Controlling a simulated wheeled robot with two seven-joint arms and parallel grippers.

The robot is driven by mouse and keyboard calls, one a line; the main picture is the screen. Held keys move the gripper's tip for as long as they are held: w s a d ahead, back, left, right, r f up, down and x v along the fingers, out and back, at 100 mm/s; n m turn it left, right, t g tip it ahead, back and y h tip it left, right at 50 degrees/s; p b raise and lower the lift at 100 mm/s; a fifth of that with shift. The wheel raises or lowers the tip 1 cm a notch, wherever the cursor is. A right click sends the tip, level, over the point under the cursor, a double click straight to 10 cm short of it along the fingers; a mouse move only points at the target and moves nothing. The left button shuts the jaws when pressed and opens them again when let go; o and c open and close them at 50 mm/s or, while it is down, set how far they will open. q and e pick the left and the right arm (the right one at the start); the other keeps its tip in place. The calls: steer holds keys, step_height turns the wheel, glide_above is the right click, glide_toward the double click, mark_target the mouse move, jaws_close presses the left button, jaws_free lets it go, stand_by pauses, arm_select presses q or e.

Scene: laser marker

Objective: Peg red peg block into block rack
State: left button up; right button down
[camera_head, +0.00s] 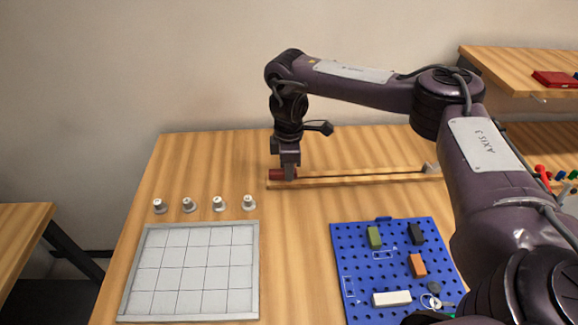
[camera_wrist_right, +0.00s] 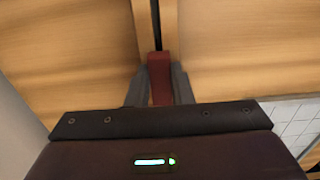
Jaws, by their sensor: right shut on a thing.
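The dark red block (camera_head: 277,174) is at the left end of a long wooden rail (camera_head: 350,181) with a dark slot, near the back of the table. My right gripper (camera_head: 290,172) points down there, shut on the block. In the right wrist view the red block (camera_wrist_right: 159,72) sits between the two fingers (camera_wrist_right: 159,88), in line with the slot. I cannot tell whether it touches the rail. A blue board with holes (camera_head: 352,260) lies at the front right, bearing a green, a black, an orange and a white block. I cannot tell which is the block rack. My left gripper is out of view.
A white gridded tray (camera_head: 190,318) lies at the front left, with several small white-topped knobs (camera_head: 218,204) in a row behind it. My right arm crosses the right side. A second table (camera_head: 520,70) with a red item stands at the back right.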

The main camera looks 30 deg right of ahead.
steer(key=shift+f, duration=0.35)
steer(key=c, duration=1.2)
jaws_free()
step_height(320, 180, up, 8)
steer(key=shift+f+p, duration=0.1)
steer(key=shift+p, duration=0.75)
steer(key=shift+f, duration=0.1)
